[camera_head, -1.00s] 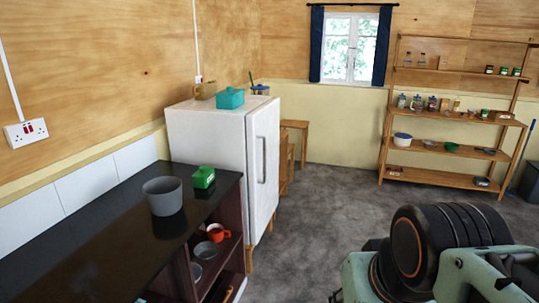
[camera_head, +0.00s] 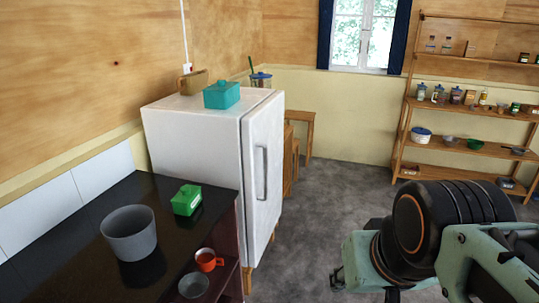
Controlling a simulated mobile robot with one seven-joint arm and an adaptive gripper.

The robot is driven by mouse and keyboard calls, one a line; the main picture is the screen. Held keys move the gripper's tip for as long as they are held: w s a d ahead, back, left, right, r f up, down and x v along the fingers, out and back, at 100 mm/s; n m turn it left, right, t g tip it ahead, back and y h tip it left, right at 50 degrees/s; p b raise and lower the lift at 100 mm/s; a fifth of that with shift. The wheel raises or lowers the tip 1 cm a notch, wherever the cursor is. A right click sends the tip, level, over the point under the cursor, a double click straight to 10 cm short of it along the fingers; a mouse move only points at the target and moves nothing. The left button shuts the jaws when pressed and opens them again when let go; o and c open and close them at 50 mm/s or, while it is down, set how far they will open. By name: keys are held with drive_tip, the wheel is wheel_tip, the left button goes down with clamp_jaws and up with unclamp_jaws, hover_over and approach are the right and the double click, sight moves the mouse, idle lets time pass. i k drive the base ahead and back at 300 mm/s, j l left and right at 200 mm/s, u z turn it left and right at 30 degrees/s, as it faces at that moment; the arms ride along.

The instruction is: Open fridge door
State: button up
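The white fridge (camera_head: 190,140) stands against the left wall, past the end of the dark counter. Its door (camera_head: 262,170) faces right and looks closed, with no clear gap at its edge. A long vertical handle (camera_head: 262,173) sits on the door, toward its near side. My arm fills the lower right of the head view. Part of my gripper (camera_head: 338,279) seems to show low in the picture, right of the fridge and apart from the door and handle. Its fingers are too small and hidden to read.
A teal box (camera_head: 221,96) and brown container (camera_head: 192,82) sit on the fridge. The counter (camera_head: 60,245) holds a grey pot (camera_head: 128,236) and green box (camera_head: 186,200). A wooden stool (camera_head: 301,125) stands behind the fridge. Grey floor (camera_head: 330,200) before the door is clear.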

sight(264, 124)
drive_tip(key=i+u, duration=0.1)
drive_tip(key=i, duration=0.5)
drive_tip(key=i+l+u, duration=0.1)
drive_tip(key=i, duration=0.45)
